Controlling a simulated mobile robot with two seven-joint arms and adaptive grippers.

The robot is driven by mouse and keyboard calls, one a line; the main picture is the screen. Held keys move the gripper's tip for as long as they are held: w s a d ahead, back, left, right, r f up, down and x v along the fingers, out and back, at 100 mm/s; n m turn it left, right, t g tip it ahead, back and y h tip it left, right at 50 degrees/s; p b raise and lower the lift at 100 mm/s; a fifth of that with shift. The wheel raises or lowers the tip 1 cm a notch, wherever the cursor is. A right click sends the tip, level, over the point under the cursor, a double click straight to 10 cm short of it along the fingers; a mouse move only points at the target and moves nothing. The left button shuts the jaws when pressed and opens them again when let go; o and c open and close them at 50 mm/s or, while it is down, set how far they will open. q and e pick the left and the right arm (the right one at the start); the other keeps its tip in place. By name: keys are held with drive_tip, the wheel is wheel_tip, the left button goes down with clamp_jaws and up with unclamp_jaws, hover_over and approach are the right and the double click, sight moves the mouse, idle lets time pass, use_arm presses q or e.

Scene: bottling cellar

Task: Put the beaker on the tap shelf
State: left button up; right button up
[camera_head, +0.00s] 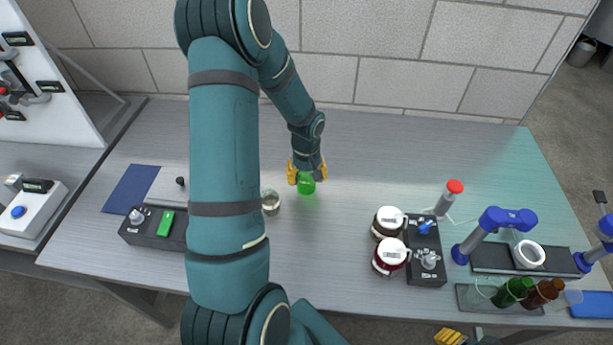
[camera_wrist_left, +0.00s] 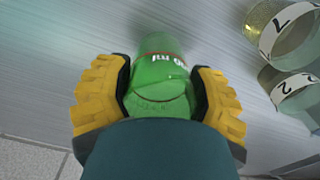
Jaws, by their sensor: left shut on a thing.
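My left gripper (camera_head: 307,170) is shut on a green see-through vessel (camera_head: 307,187), which looks like the beaker. Only yellow fingers of my right gripper (camera_head: 449,337) show at the bottom edge.
A clear glass vessel (camera_head: 270,202) stands left of the beaker. The middle back is clear.

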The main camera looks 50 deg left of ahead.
use_arm(q)
drive_tip(key=shift+f, duration=0.15)
drive_tip(key=o, duration=1.3)
